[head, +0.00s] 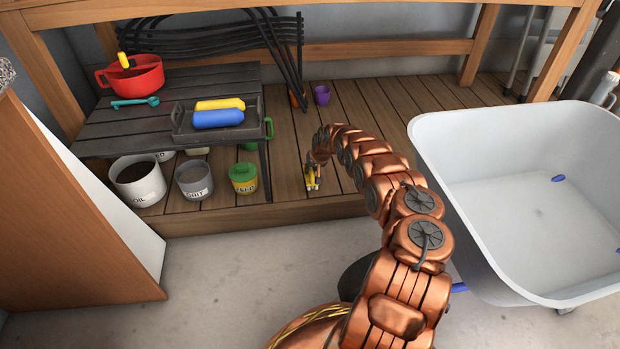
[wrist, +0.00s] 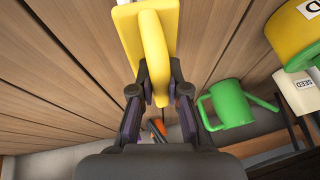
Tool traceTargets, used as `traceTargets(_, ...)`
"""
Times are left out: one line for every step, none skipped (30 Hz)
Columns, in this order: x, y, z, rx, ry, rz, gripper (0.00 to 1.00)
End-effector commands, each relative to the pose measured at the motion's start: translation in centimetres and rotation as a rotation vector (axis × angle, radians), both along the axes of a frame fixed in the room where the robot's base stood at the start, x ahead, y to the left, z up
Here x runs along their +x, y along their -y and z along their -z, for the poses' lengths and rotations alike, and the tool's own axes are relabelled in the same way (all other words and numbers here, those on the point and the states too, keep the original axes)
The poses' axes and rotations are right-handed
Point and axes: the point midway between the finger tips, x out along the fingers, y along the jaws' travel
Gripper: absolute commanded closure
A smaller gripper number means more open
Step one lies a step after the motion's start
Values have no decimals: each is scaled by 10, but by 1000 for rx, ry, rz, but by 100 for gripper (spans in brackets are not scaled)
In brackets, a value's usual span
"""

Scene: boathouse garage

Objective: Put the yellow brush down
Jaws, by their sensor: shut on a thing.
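My gripper (wrist: 160,108) is shut on the handle of the yellow brush (wrist: 155,45) in the wrist view. The brush has a flat yellow block with a looped handle, and a little white shows at its far edge. In the head view the brush (head: 312,181) is small, at the end of my arm, low over the wooden slatted deck (head: 340,190). I cannot tell whether the brush touches the deck. My arm hides part of the deck to its right.
A green watering can (wrist: 232,103) is near the gripper. A purple cup (head: 322,95) stands behind. A white tub (head: 520,180) is right. Deck around the brush is clear.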

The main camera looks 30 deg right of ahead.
Motion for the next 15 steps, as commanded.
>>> traceTargets(2,0,1,-1,1,-1,100)
traceTargets(2,0,1,-2,0,0,100)
traceTargets(3,0,1,-1,0,-1,100)
traceTargets(3,0,1,-1,0,-1,100)
traceTargets(4,1,2,0,-1,0,100)
traceTargets(5,1,2,-1,-2,1,100)
traceTargets(6,1,4,0,-3,1,100)
traceTargets(5,2,11,1,-4,3,100)
traceTargets(4,1,19,2,-5,2,100)
traceTargets(4,1,24,3,-5,2,100)
traceTargets(4,0,29,3,-6,3,100)
traceTargets(5,0,34,4,-4,3,100)
traceTargets(5,0,36,3,-4,2,100)
traceTargets(5,1,38,2,-4,1,100)
traceTargets(5,1,39,1,-4,2,100)
